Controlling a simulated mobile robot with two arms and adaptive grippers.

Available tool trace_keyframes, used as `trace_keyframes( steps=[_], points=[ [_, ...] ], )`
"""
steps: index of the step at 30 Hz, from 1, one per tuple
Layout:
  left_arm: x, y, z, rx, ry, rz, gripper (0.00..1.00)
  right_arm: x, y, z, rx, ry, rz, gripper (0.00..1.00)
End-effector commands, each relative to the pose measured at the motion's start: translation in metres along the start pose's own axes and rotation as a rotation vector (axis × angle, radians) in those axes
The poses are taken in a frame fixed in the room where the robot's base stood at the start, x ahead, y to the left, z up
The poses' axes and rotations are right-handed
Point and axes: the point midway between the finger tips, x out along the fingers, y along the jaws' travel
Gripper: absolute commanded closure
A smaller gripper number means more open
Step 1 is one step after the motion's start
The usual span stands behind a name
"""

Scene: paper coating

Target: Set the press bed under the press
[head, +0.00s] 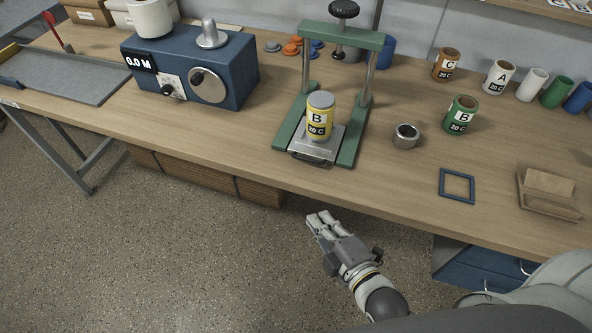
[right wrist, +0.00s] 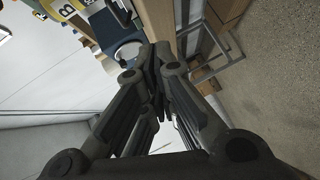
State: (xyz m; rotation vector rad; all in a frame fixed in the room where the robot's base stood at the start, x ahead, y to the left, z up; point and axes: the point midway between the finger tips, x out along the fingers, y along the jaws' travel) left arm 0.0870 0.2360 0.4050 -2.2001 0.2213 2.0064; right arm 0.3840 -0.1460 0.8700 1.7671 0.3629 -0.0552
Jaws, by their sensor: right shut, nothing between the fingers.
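The press (head: 343,38) is a green frame with two posts and a black knob on top, standing near the table's front edge. The press bed (head: 318,150) is a light metal plate with a dark front handle, between the green base rails. It sits toward their front ends, forward of the crossbar. A yellow can marked B, 20 C (head: 320,115) stands upright on it. My right gripper (head: 318,222) is shut and empty, in front of the table edge and below the press, apart from the bed. The right wrist view shows its closed fingers (right wrist: 158,65). My left gripper is not in view.
A blue machine (head: 235,65) stands left of the press. A metal ring (head: 405,136), a green can (head: 460,115), a blue square frame (head: 456,186) and a wooden tray (head: 545,205) lie to the right. The floor before the table is clear.

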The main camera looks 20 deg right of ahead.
Motion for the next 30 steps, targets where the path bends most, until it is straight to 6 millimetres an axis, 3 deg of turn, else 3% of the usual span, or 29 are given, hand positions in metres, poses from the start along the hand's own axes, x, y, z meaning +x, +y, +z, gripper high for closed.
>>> trace_keyframes(
  steps=[1,4,11,29,30],
  points=[
    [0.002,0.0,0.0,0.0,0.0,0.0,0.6,-0.004,0.015,-0.004,-0.03,0.006,0.03,1.0],
    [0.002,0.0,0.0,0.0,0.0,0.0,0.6,-0.008,0.035,-0.008,-0.074,0.013,0.069,1.0],
    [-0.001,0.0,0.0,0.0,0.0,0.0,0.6,0.0,0.046,-0.011,-0.093,0.015,0.088,1.0],
    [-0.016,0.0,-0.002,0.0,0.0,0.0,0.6,0.094,0.054,-0.013,-0.089,0.015,0.086,1.0],
    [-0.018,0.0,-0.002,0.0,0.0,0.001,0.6,0.098,0.055,-0.006,-0.093,0.015,0.085,1.0]
  ],
)
